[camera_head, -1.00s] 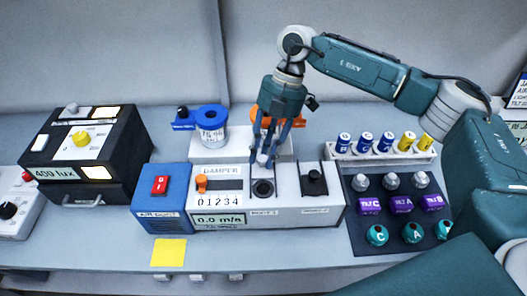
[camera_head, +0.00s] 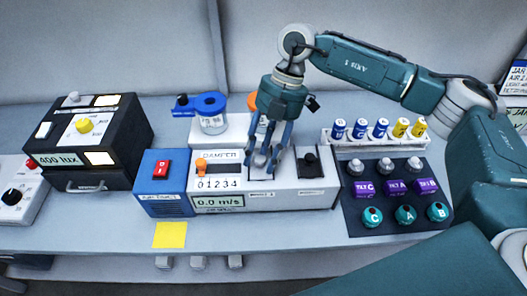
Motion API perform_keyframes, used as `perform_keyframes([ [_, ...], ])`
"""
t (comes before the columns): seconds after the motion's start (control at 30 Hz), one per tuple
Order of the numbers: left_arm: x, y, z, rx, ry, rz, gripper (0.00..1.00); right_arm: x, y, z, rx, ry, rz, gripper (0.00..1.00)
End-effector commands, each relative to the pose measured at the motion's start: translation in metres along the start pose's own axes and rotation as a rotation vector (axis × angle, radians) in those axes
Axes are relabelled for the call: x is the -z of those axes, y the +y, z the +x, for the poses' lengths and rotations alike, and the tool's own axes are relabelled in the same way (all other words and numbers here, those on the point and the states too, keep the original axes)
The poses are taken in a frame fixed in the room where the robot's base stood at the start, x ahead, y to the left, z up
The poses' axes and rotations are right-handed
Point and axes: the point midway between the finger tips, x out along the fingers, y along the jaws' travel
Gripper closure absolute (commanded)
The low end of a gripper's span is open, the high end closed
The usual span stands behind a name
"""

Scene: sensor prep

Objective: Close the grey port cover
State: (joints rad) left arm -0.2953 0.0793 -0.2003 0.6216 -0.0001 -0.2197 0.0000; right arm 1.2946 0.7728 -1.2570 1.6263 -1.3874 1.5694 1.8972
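My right gripper (camera_head: 262,168) points down at the middle of the white instrument box (camera_head: 226,209), from behind its front face. Its fingertips are at or just above a light grey panel (camera_head: 262,177), which appears to be the grey port cover lying flat over the left port. The port's dark round hole does not show now. The fingers hide part of the panel, so I cannot tell whether they touch it or how far apart the tips are. My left gripper is out of view.
A dark square with a black knob (camera_head: 311,160) is right of the fingers. An orange lever (camera_head: 201,166) and blue unit (camera_head: 165,182) are left. Several vials stand in a white rack (camera_head: 373,142) at the right. A yellow note (camera_head: 170,235) lies in front.

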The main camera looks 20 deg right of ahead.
Motion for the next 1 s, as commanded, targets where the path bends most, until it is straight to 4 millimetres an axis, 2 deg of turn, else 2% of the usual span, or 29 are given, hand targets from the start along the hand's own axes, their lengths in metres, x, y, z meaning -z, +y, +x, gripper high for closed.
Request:
perform_keyframes([
  [0.03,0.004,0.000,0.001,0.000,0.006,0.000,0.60,0.000,-0.004,0.008,0.018,0.004,-0.001,0.60],
  [0.27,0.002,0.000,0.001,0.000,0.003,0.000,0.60,-0.001,-0.004,0.008,0.018,0.003,0.000,0.60],
  [0.37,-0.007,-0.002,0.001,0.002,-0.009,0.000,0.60,-0.001,-0.004,0.007,0.017,0.003,0.001,0.60],
  [0.47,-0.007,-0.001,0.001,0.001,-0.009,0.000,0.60,-0.002,-0.004,-0.002,0.016,0.001,0.002,0.60],
  [0.57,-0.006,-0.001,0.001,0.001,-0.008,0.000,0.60,-0.002,-0.003,-0.019,0.011,0.000,0.003,0.60],
  [0.8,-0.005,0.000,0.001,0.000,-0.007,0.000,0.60,-0.002,-0.001,-0.074,0.002,-0.002,0.001,0.60],
  [1.0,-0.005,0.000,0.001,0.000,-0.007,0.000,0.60,-0.002,0.000,-0.106,0.001,-0.001,0.002,0.60],
])
